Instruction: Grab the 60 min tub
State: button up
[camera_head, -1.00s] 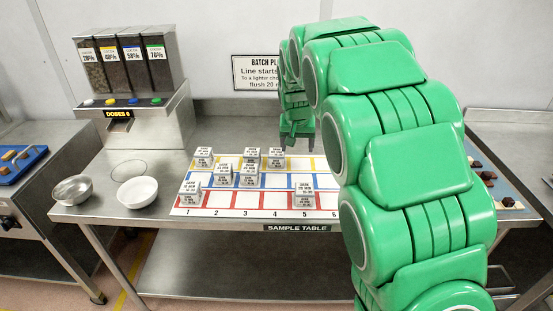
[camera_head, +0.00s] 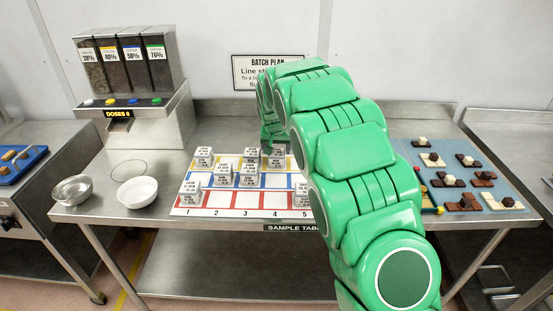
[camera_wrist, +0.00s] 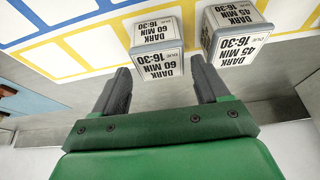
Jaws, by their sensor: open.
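The 60 min tub (camera_wrist: 156,34) is a small grey tub with white "DARK 60 MIN 16:30" labels, upside down in the wrist view. In the head view the tub (camera_head: 277,161) is in the yellow row at the back of the board, partly hidden by my gripper (camera_head: 272,143). In the wrist view my gripper (camera_wrist: 159,65) is open and empty, its two dark fingers pointing at the tub. The tub lies just ahead, between the lines of the fingers. I cannot tell whether they touch it.
The "DARK 45 MIN" tub (camera_wrist: 235,42) stands close beside the 60 min tub, near one finger. More tubs stand on the coloured grid board (camera_head: 235,212). A white bowl (camera_head: 138,192) and dispenser (camera_head: 135,90) are left. A blue mat (camera_head: 480,213) with chocolates is right.

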aim_at(277, 152)
jog(key=shift+x, duration=2.55)
jog(key=shift+s, duration=0.1)
jog(key=c, duration=0.8)
notch_tip(277, 152, up, 3)
jog(key=shift+r, duration=0.2)
jog(key=shift+s+d+r, duration=0.1)
jog(key=shift+s+r, duration=0.35)
jog(key=shift+s, duration=0.15)
jog(key=s+d+r, duration=0.3)
jog(key=s+r, duration=0.6)
jog(key=s, duration=0.3)
notch_tip(277, 152, up, 7)
jog(key=shift+s+a, duration=0.2)
jog(key=shift+s, duration=0.1)
